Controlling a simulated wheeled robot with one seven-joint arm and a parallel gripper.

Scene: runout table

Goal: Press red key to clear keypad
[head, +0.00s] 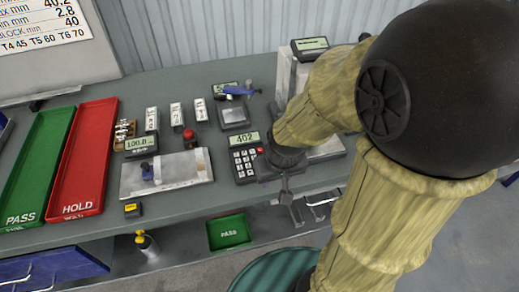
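The keypad (245,161) sits on the grey bench near the middle of the head view. It has a dark body, pale keys and a lit display (245,140) that appears to read 402. A small red key (259,150) shows at the upper right of its key block. My gripper (287,188) is just right of the keypad, close to its right edge. My wrist and arm come in from the right and may hide part of the keypad's right side. The fingers are small and partly hidden; I cannot tell whether they are open or touching anything.
Left of the keypad are a metal plate (190,172), a red button (189,134) and a 100.0 readout (140,143). A small scale (234,117) stands behind. Red HOLD (88,150) and green PASS (35,165) trays lie far left. Drawer handles (322,202) show below the bench edge.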

